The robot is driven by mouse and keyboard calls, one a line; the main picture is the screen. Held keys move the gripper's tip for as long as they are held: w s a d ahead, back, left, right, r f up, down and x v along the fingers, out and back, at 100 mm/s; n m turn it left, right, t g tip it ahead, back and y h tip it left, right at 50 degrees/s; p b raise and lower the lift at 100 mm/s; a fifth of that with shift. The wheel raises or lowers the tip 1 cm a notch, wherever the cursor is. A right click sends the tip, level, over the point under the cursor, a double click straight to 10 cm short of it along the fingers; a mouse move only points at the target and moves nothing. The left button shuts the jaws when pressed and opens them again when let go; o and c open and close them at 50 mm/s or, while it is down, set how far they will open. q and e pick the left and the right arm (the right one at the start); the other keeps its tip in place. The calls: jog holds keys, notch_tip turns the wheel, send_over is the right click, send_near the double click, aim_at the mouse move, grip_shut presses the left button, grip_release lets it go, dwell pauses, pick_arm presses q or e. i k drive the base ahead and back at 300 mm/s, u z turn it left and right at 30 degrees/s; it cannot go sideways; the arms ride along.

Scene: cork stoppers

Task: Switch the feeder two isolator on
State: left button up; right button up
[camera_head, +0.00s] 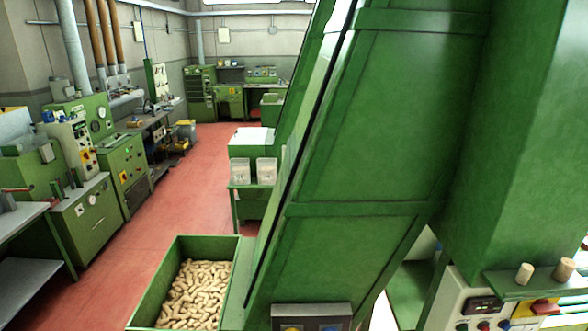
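A grey control panel (462,309) at the bottom right carries a red rotary switch (544,307) on a yellow plate, a small dark display and several buttons. The switch looks like an isolator, but I cannot read a label that ties it to feeder two. Its on or off position is not clear, and the panel's lower part is cut off by the picture edge. Neither of my grippers is in view.
A large green sloping conveyor housing (375,130) fills the middle. A green bin (150,289) of corks stands at its lower left. Two corks sit on a green shelf (505,284) above the panel. A red floor aisle (185,185) is clear at left, beside green machines (90,215).

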aim_at(540, 307)
jog(key=z, duration=3.25)
jog(key=i, duration=2.75)
jog(key=u, duration=2.25)
